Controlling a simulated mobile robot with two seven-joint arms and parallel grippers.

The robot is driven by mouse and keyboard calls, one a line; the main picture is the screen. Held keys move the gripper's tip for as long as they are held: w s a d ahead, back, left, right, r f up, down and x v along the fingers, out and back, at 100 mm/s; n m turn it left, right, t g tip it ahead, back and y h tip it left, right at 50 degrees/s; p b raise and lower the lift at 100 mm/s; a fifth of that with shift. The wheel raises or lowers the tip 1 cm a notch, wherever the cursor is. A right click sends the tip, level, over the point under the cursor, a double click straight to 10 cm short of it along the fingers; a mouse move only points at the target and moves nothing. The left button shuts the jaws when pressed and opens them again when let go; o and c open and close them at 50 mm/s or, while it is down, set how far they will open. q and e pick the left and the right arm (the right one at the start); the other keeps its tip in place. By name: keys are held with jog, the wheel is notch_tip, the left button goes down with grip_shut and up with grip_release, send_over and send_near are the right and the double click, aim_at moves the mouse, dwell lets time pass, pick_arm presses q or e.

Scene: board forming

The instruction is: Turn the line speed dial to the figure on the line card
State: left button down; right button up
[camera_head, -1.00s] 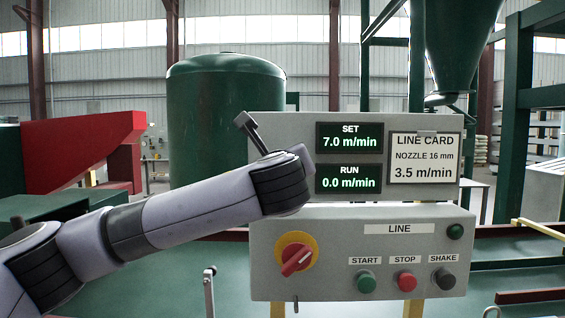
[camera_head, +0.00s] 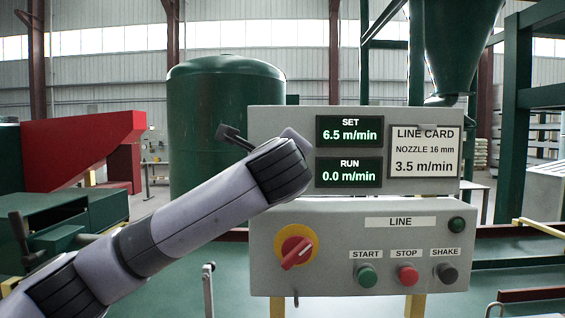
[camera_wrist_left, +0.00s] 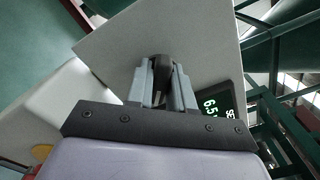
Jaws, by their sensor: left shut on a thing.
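The control box (camera_head: 400,182) faces me, with a SET display (camera_head: 349,131) reading 6.5 m/min and a RUN display (camera_head: 349,171) reading 0.0 m/min. The line card (camera_head: 424,152) reads nozzle 16 mm, 3.5 m/min. In the left wrist view, my left gripper (camera_wrist_left: 161,88) is shut on a dark knob, the line speed dial (camera_wrist_left: 163,66), on the grey panel beside the SET display. In the head view my left wrist (camera_head: 280,170) covers the dial and the fingers. My right gripper is in neither view.
The lower panel carries a red switch on a yellow disc (camera_head: 296,247), a green START button (camera_head: 366,276), a red STOP button (camera_head: 408,276), a dark SHAKE button (camera_head: 446,273) and a green lamp (camera_head: 456,224). A green tank (camera_head: 222,115) stands behind.

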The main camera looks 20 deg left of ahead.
pick_arm(q)
jog(key=n+b, duration=0.1)
jog(key=n, duration=0.4)
jog(key=shift+f+n+b, duration=0.15)
jog(key=shift+n+b, duration=0.15)
jog(key=shift+b, duration=0.05)
jog(key=n+b, duration=0.1)
jog(key=n, duration=0.9)
jog(key=shift+n+b, duration=0.3)
jog(key=shift+n, duration=0.1)
jog(key=n, duration=0.5)
jog(key=shift+n, duration=0.4)
jog(key=c, duration=1.1)
grip_release()
jog(key=shift+s, duration=0.1)
